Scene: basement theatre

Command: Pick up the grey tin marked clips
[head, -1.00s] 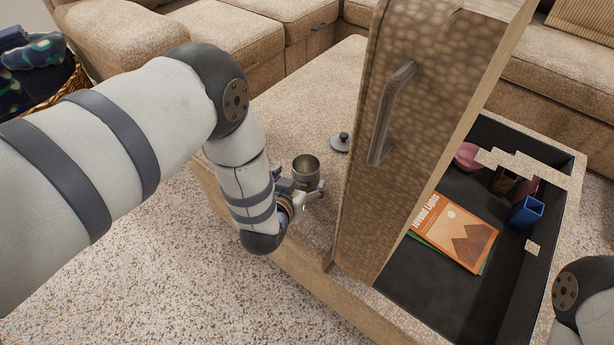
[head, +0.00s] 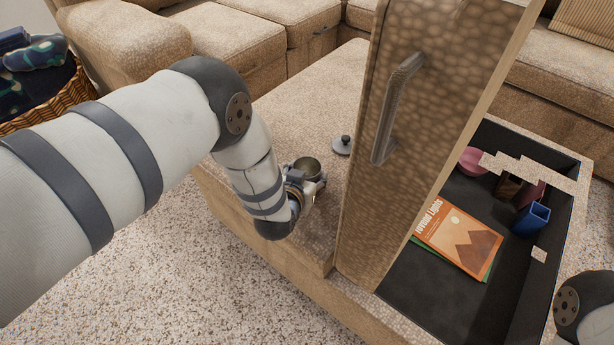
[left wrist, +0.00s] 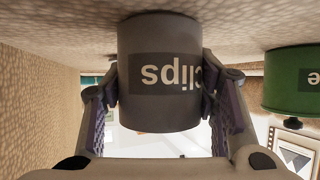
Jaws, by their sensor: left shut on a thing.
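The grey tin marked clips (head: 307,165) is open at the top and stands on the upholstered ottoman top in the head view. In the left wrist view the tin (left wrist: 158,105) appears upside down, with its label readable between the fingers. My left gripper (head: 313,183) is at the near side of the tin. Its two fingers, also in the left wrist view (left wrist: 163,108), are shut on the tin's sides.
A dark lid with a knob (head: 342,145) lies just beyond the tin. A raised padded panel with a handle (head: 397,108) stands right of it. The open compartment holds a book (head: 459,238), a blue holder (head: 531,219) and a pink bowl (head: 472,160). A green tin (left wrist: 293,82) shows in the left wrist view.

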